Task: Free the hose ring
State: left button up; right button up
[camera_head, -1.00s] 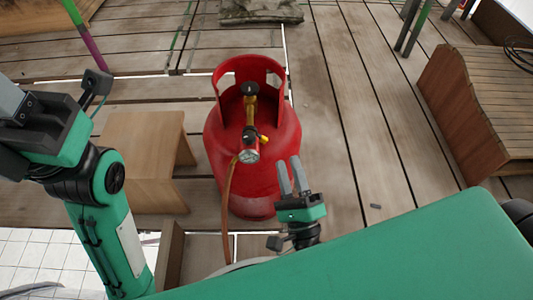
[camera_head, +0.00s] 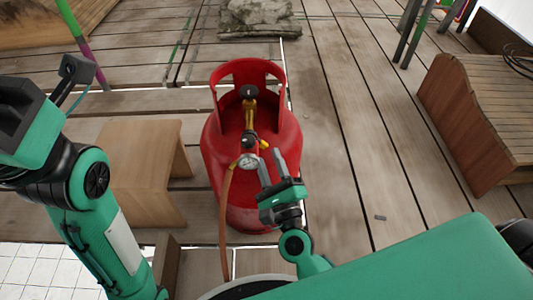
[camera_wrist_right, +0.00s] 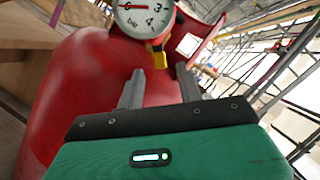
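A red gas cylinder (camera_head: 228,165) stands upright on the wooden deck. A brass valve with a black knob (camera_head: 249,92) and a regulator with a round gauge (camera_head: 248,161) sit on it. An orange-brown hose (camera_head: 226,225) runs down from the regulator. A small yellow part (camera_head: 264,144) shows beside it. My right gripper (camera_head: 269,163) is open and empty, its fingers just right of the gauge. In the right wrist view its two fingers (camera_wrist_right: 161,88) stand apart, below the gauge (camera_wrist_right: 143,14) and a yellow part (camera_wrist_right: 157,55). My left arm is at the left; its fingers are not clearly visible. No separate hose ring can be made out.
A wooden stool (camera_head: 140,170) stands left of the cylinder. A slatted wooden bench (camera_head: 480,120) is at the right. A stone block (camera_head: 258,17) lies behind. The deck between cylinder and bench is mostly clear.

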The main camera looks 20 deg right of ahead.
aim_at(261, 144)
jog(key=shift+x, duration=1.45)
grip_shut()
